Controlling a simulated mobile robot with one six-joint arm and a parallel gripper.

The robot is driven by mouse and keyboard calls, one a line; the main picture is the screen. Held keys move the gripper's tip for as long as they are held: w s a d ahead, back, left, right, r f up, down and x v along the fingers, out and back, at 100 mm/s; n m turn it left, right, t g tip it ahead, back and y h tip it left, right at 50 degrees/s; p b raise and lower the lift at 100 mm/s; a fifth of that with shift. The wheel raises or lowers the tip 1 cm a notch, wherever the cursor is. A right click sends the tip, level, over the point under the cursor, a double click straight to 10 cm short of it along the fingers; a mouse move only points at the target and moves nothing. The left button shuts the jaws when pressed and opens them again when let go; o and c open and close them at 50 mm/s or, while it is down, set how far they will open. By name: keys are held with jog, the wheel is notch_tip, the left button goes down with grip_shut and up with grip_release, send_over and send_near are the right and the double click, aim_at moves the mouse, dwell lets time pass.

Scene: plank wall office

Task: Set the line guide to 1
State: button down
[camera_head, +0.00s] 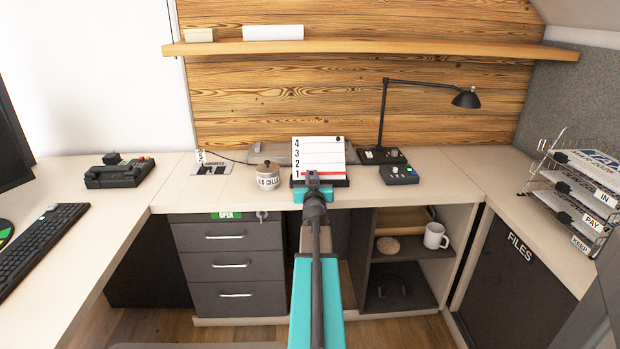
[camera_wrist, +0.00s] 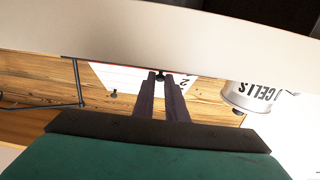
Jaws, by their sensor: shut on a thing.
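The white board (camera_head: 322,152) stands on the back desk, with 4, 3, 2 and 1 down its left edge. The red line guide (camera_head: 331,173) lies across its lowest part, level with the 1. My gripper (camera_head: 312,174) is in front of the board's lower part and covers some of the guide. In the wrist view, the picture is upside down and my gripper's fingers (camera_wrist: 162,76) are shut on a small black knob (camera_wrist: 161,77) in front of the board (camera_wrist: 130,82). A 2 shows beside the fingers. The desk edge hides the board's lowest part there.
A white jar (camera_head: 268,177) stands left of the board. A black lamp (camera_head: 383,154) and a small dark control box (camera_head: 399,175) stand to the right. The desk's front edge (camera_head: 240,201) lies under my arm.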

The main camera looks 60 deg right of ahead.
jog(key=shift+s+f, duration=0.1)
jog(key=shift+f, duration=0.15)
jog(key=c, duration=1.8)
grip_release()
jog(key=shift+c, duration=0.2)
jog(key=shift+o, duration=0.2)
jog(key=shift+r, duration=0.1)
jog(key=shift+a, duration=0.1)
jog(key=shift+p+v, duration=0.3)
jog(key=shift+v, duration=3.65)
jog(key=p+v, duration=0.1)
jog(key=p, duration=0.2)
jog(key=shift+s+a+r+p, duration=0.1)
jog(key=shift+a+p, duration=0.15)
jog(key=shift+p, duration=0.1)
